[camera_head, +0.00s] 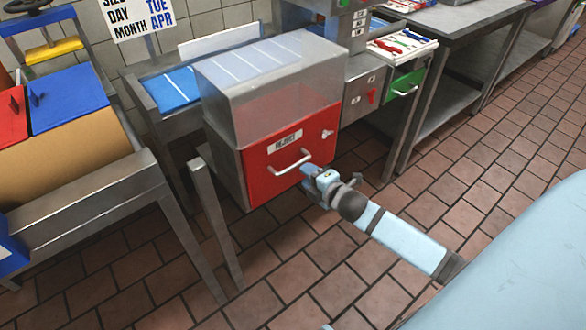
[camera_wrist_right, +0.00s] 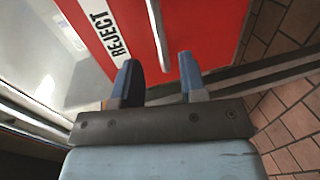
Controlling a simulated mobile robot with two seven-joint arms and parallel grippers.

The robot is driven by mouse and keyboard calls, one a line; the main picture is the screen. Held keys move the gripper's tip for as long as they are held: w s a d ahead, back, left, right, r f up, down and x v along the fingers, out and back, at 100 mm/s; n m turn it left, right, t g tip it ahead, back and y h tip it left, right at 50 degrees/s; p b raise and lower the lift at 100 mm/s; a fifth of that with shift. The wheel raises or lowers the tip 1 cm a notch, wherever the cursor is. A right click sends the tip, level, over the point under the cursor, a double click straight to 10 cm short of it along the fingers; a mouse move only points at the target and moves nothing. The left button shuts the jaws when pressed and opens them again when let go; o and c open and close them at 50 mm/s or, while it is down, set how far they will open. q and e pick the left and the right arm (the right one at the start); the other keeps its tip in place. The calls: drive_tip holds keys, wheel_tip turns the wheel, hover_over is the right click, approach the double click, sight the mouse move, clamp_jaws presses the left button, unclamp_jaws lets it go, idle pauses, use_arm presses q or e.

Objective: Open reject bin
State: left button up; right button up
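The reject bin is a red front panel (camera_head: 262,172) below a clear-covered conveyor box in the head view, with a white "REJECT" label (camera_head: 285,141) and a silver bar handle (camera_head: 291,163). It looks closed. My right gripper (camera_head: 309,177) is at the panel's lower right, near the handle. In the right wrist view the two blue-tipped fingers of my right gripper (camera_wrist_right: 161,80) are spread apart with nothing between them. The red panel (camera_wrist_right: 205,30), its label (camera_wrist_right: 108,35) and part of the handle (camera_wrist_right: 157,30) show just beyond them. My left gripper is not in view.
A green drawer (camera_head: 405,86) and a red switch (camera_head: 372,96) are to the right of the bin. A metal table leg (camera_head: 215,220) stands to its left. A metal table with a red and a blue lid (camera_head: 68,97) is at left. The tiled floor in front is clear.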

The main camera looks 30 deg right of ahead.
sight(294, 165)
drive_tip(key=b+x, duration=0.1)
drive_tip(key=x, duration=0.5)
drive_tip(key=shift+w+f, duration=0.1)
drive_tip(key=shift+w, duration=0.25)
drive_tip(key=shift+a, duration=0.1)
clamp_jaws()
